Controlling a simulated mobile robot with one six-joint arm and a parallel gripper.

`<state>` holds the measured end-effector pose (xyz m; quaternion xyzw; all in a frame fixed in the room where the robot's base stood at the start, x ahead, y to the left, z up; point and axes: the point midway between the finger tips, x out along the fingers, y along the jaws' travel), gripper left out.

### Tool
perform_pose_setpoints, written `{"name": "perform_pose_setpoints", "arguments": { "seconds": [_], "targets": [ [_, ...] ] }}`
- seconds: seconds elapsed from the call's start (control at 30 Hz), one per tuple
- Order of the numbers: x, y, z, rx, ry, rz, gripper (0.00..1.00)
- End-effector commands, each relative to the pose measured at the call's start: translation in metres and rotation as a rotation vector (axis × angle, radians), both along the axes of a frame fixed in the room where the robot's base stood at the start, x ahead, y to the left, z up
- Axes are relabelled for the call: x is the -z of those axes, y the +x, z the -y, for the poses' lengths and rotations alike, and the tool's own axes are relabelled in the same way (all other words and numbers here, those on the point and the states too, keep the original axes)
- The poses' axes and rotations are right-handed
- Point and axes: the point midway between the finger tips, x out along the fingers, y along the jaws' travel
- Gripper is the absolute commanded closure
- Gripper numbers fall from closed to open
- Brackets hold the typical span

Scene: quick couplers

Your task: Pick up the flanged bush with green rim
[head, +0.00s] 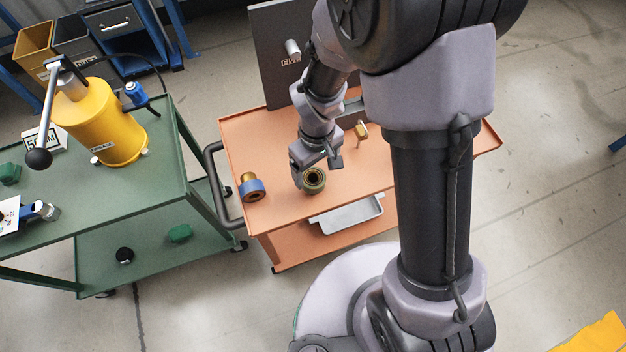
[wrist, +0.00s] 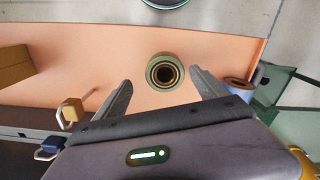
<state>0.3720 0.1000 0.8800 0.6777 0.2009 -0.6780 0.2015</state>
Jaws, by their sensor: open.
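The flanged bush with green rim (head: 314,181) stands on the orange cart top (head: 280,219), near its front edge. In the wrist view the bush (wrist: 165,72) shows from above as a green ring around a brass ring and a dark bore. My gripper (head: 316,172) is just behind and above the bush in the head view. In the wrist view my gripper (wrist: 160,82) has its two fingers spread wide, with the bush between and slightly beyond the tips. Nothing is held. The exact height of the fingertips over the bush is hard to tell.
A blue-rimmed bush (head: 252,189) stands to the left; it also shows right of my fingers in the wrist view (wrist: 238,84). A brass padlock-like part (head: 361,131) and a dark upright panel (head: 275,55) are behind. A green cart (head: 150,190) stands left.

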Motion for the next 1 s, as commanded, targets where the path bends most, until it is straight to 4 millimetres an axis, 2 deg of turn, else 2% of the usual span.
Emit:
{"name": "perform_pose_setpoints", "arguments": {
  "seconds": [0.17,0.4,0.6,1.0],
  "targets": [
    [0.018,0.000,-0.002,0.001,0.000,0.000,0.17],
    [0.061,-0.002,-0.008,0.002,-0.001,-0.001,0.17],
    [0.059,-0.001,-0.008,0.002,0.001,0.001,0.19],
    [0.059,-0.001,-0.008,0.002,0.001,0.001,0.95]
  ]
}}
